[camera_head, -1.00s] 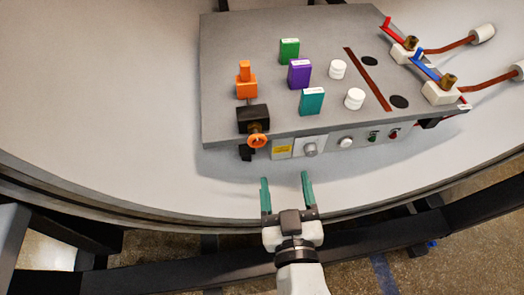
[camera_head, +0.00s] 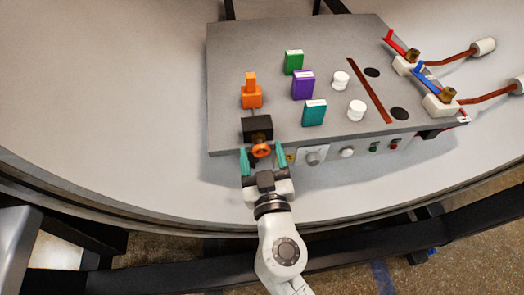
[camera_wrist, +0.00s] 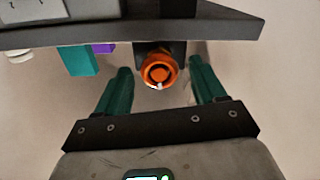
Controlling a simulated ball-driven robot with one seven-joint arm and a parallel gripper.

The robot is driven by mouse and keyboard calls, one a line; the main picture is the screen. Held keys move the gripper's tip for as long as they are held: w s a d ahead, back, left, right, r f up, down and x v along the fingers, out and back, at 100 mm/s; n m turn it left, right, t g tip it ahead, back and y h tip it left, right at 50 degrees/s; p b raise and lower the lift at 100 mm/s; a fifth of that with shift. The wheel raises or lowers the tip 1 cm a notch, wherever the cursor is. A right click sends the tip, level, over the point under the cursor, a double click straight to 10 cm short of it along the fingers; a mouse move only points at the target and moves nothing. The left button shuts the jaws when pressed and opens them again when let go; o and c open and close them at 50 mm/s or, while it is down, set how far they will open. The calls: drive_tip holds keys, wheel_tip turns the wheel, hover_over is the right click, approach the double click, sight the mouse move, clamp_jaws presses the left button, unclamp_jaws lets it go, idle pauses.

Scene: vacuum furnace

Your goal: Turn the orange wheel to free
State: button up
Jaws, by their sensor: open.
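The orange wheel (camera_head: 261,150) is on the front of a black block (camera_head: 257,127) at the front left edge of the grey panel. In the wrist view the wheel (camera_wrist: 158,69) is round with a darker centre and sits ahead of the fingertips, a little above the middle. My gripper (camera_head: 263,160) has two teal fingers, spread open. In the head view the fingers stand to the left and right of the wheel. In the wrist view the gripper (camera_wrist: 162,80) is empty, with a gap between each finger and the wheel. I cannot tell whether the tips reach the wheel's depth.
The grey panel (camera_head: 230,70) carries an orange block (camera_head: 251,95), green (camera_head: 293,61), purple (camera_head: 302,86) and teal (camera_head: 313,113) blocks, and white knobs. Red and blue levers (camera_head: 427,72) stand at the right.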

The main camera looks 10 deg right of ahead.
drive_tip(key=shift+w, duration=0.1)
drive_tip(key=shift+c, duration=0.4)
drive_tip(key=c, duration=1)
drive_tip(key=n+b, duration=0.1)
drive_tip(key=n, duration=0.2)
drive_tip(key=shift+a+f+n, duration=0.1)
drive_tip(key=shift+f+n, duration=0.05)
drive_tip(key=shift+n, duration=0.15)
drive_tip(key=n+b, duration=0.1)
drive_tip(key=n, duration=0.4)
drive_tip(key=shift+n, duration=0.3)
drive_tip(key=n, duration=0.4)
drive_tip(key=shift+p, duration=0.3)
drive_tip(key=shift+a+f+n+p, duration=0.1)
drive_tip(key=shift+n+p, duration=0.35)
drive_tip(key=shift+n, duration=1.95)
